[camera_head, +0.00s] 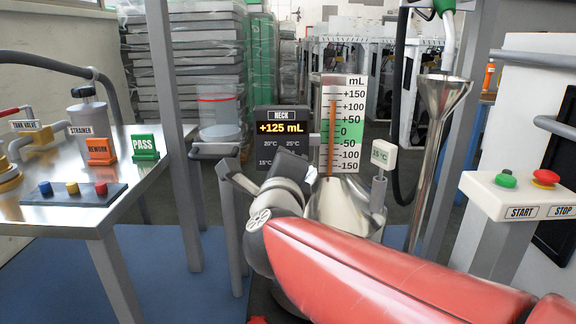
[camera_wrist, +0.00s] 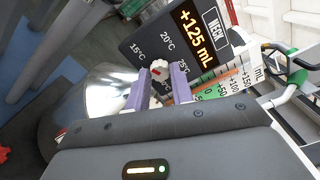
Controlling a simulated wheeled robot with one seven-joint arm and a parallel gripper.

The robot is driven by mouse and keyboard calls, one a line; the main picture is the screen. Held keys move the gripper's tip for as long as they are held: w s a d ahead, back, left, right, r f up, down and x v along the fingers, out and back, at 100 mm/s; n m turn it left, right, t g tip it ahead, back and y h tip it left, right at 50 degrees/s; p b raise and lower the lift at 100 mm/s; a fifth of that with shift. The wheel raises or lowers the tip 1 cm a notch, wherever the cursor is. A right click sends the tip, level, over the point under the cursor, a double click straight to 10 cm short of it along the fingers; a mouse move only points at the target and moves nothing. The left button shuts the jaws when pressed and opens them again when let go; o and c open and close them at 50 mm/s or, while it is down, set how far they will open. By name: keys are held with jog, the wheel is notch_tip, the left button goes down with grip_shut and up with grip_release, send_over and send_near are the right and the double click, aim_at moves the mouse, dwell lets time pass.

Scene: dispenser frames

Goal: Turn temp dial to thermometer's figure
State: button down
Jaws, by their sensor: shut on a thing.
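The temp dial (camera_wrist: 159,68) is a white knob with a red mark, low on the black NECK panel (camera_wrist: 212,22). Labels 15°C, 20°C and 25°C stand around it in the wrist view; I cannot tell exactly which one the mark points at. My gripper (camera_wrist: 160,77) is shut on the dial, with a purple finger on each side. In the head view my arm hides the dial, and the panel (camera_head: 281,128) reads +125 mL. The thermometer's white display (camera_head: 383,155) stands right of the metal vessel (camera_head: 345,205) and appears to read 25 °C.
A mL scale (camera_head: 343,120) stands right of the panel, close to my gripper. A START/STOP box (camera_head: 520,195) is at the right. A steel table (camera_head: 60,218) with REWORK (camera_head: 100,151) and PASS (camera_head: 144,148) signs and several buttons is at the left.

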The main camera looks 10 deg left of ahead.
jog(key=c, duration=1.2)
grip_release()
jog(key=v, duration=0.8)
jog(key=shift+w, duration=0.15)
